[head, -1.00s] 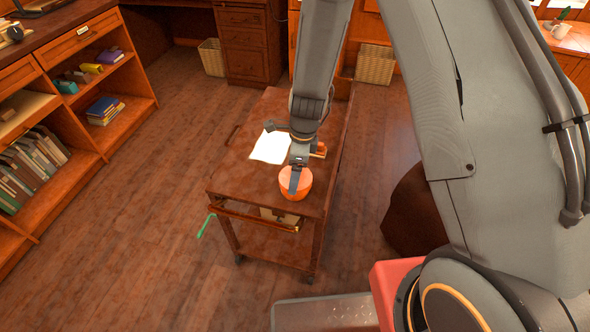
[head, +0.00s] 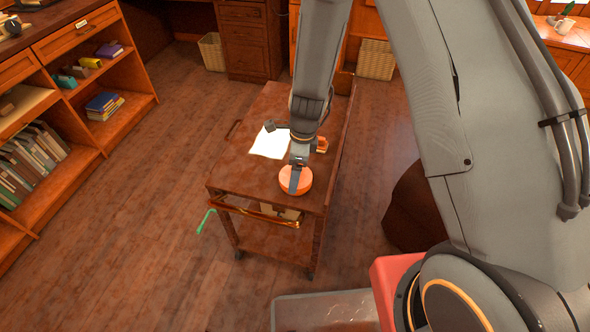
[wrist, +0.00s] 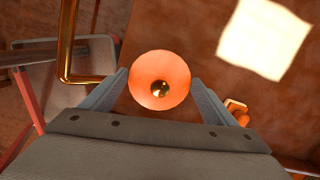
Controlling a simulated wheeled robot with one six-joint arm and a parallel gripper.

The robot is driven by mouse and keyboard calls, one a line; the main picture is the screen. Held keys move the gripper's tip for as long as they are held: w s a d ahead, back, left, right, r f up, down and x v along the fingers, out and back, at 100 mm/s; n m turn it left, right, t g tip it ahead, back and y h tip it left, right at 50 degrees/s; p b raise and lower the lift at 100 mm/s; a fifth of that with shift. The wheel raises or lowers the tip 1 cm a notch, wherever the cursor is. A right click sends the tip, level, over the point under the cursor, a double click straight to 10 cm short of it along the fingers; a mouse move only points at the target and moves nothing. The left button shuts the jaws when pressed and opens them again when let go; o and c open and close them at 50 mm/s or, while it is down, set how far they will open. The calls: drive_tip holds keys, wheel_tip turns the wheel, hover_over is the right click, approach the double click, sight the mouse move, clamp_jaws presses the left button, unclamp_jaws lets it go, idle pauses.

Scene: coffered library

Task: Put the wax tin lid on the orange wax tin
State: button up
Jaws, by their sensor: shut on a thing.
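The brown wooden cart (head: 240,178) carries a white sheet (head: 270,143) and a small orange-brown object (head: 322,145) behind the lid. A brass rail (head: 255,216) runs along its front edge. A bookcase (head: 75,150) stands at left, with open floor between.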

drive_tip(key=shift+f, duration=0.15)
drive_tip(key=o, duration=1)
drive_tip(key=shift+o, duration=0.2)
drive_tip(key=shift+d+r, duration=0.15)
drive_tip(key=shift+r, duration=1.15)
drive_tip(key=shift+d+r, duration=0.2)
drive_tip(key=shift+r, duration=1.1)
drive_tip(key=shift+d+r, duration=0.15)
drive_tip(key=shift+r, duration=1.15)
